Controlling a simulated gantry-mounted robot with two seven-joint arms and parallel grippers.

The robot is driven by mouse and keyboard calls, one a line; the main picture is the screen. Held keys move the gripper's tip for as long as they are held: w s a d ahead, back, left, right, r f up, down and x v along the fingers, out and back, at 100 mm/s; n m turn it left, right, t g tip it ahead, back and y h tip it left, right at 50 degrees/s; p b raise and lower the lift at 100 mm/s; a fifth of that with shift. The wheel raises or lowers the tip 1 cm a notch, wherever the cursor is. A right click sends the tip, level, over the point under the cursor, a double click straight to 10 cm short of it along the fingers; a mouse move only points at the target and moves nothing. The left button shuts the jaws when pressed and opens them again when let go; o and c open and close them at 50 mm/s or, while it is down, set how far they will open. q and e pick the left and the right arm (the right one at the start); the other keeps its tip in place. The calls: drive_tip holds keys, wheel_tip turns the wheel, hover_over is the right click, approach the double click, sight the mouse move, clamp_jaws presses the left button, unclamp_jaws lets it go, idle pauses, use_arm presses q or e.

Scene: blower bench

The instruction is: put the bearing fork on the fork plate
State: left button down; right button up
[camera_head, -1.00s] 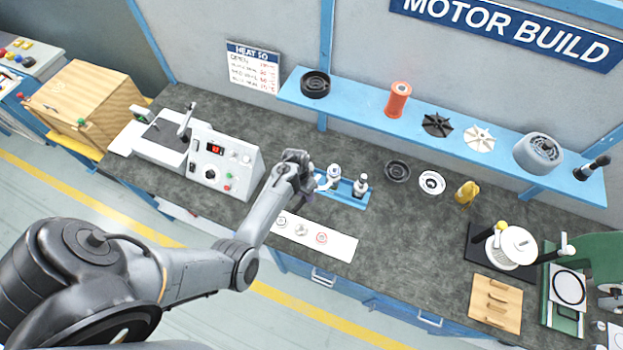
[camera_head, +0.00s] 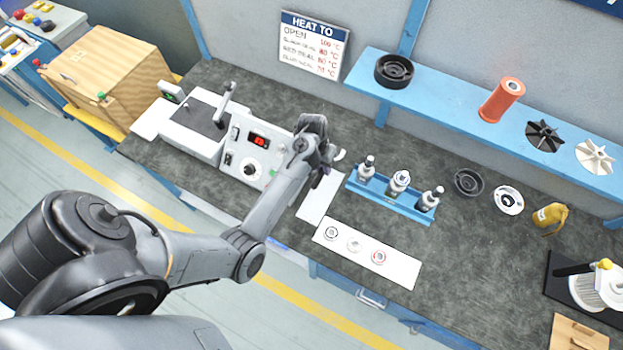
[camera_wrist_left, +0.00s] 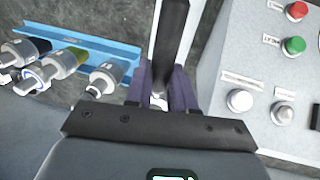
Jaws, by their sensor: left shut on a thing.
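My left gripper (camera_head: 322,152) is above the bench between the grey heater and the blue bottle tray. It is shut on the bearing fork, whose pale curved end (camera_head: 339,155) sticks out to the right of the gripper. In the left wrist view the fork shows as a dark bar (camera_wrist_left: 172,40) running up from between the fingers (camera_wrist_left: 158,92). A bare white plate, which looks like the fork plate (camera_head: 318,200), lies below the gripper; it also shows behind the bar in the left wrist view (camera_wrist_left: 200,30). The gripper hides part of the fork. My right gripper is out of view.
The heater box (camera_head: 250,155) stands close on the left. The blue tray (camera_head: 385,200) with bottles is close on the right. A white strip (camera_head: 400,268) with three rings lies in front. A blue shelf (camera_head: 450,107) overhangs the back.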

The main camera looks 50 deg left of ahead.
use_arm(q)
drive_tip(key=b, duration=0.2)
hover_over(324, 193)
wheel_tip(324, 193, down, 5)
drive_tip(key=shift+s+a+f+b, duration=0.1)
drive_tip(key=shift+a+f+b, duration=0.05)
drive_tip(key=shift+f, duration=1.25)
drive_tip(key=shift+a+f+b, duration=0.15)
drive_tip(key=shift+f, duration=1.2)
drive_tip(key=shift+s+a+f+b, duration=0.1)
drive_tip(key=shift+a+f+b, duration=0.05)
drive_tip(key=shift+f, duration=1.25)
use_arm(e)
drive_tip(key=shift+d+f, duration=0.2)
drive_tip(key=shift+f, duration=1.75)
use_arm(q)
drive_tip(key=shift+f, duration=0.1)
drive_tip(key=shift+f, duration=0.1)
drive_tip(key=c, duration=1)
unclamp_jaws()
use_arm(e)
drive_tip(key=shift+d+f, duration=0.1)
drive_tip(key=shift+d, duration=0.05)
use_arm(q)
drive_tip(key=shift+o, duration=0.2)
